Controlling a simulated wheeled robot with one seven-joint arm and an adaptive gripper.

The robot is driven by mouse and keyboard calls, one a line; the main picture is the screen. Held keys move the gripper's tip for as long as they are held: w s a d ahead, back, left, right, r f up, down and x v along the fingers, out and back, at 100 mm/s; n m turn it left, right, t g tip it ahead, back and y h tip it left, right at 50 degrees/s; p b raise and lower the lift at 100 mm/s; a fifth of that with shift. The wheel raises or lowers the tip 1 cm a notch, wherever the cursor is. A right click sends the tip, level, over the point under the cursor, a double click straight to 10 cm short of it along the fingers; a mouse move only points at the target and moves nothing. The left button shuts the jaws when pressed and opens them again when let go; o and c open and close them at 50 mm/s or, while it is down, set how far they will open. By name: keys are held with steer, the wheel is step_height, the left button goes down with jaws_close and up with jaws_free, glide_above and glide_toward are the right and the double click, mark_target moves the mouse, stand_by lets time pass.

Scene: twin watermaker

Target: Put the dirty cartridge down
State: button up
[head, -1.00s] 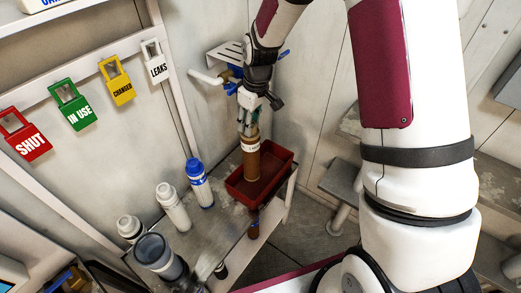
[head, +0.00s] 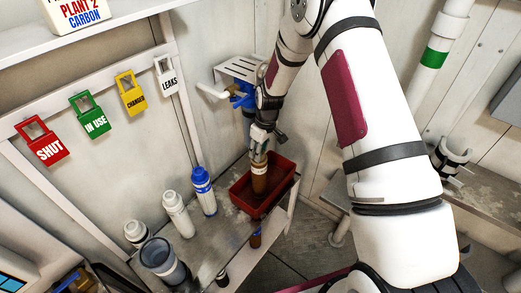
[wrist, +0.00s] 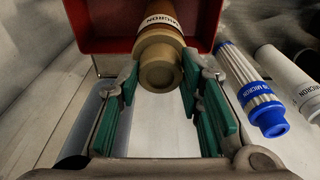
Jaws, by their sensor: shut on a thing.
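The dirty cartridge (head: 260,180) is a brown cylinder with a pale label band, held upright. My gripper (head: 259,150) is shut on its upper end. The cartridge's lower end is within the outline of the red tray (head: 240,203); I cannot tell whether it touches the tray floor. In the wrist view, the green finger pads of my gripper (wrist: 158,85) flank the tan end of the cartridge (wrist: 160,68), with the red tray (wrist: 90,38) behind it.
The tray stands on a grey bench (head: 213,236). A blue-capped cartridge (head: 204,192), white cartridges (head: 178,215) and a dark cup-like housing (head: 160,258) stand to its left. A blue valve with a bracket (head: 243,98) is on the wall behind. Coloured tags (head: 95,118) hang at left.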

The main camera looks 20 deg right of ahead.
steer(key=shift+w+d+f, duration=0.1)
steer(key=o, duration=1.1)
steer(key=shift+f, duration=0.1)
steer(key=s+r+m+t, duration=0.1)
steer(key=s+r, duration=0.3)
steer(key=r, duration=0.7)
steer(key=s+r+m+h+b, duration=0.1)
steer(key=s+r, duration=0.4)
steer(key=r, duration=0.5)
steer(key=s+r+m+t, duration=0.1)
steer(key=s+r, duration=0.3)
steer(key=r, duration=0.7)
steer(key=s+r+m, duration=0.1)
steer(key=s+r, duration=0.1)
steer(key=s, duration=0.4)
steer(key=s+r+m+t, duration=0.1)
steer(key=s+r, duration=0.1)
steer(key=s, duration=0.5)
steer(key=s+r+m+t, duration=0.1)
steer(key=s+r+m, duration=0.1)
steer(key=s, duration=0.5)
steer(key=shift+d+r, duration=0.35)
steer(key=shift+d, duration=0.05)
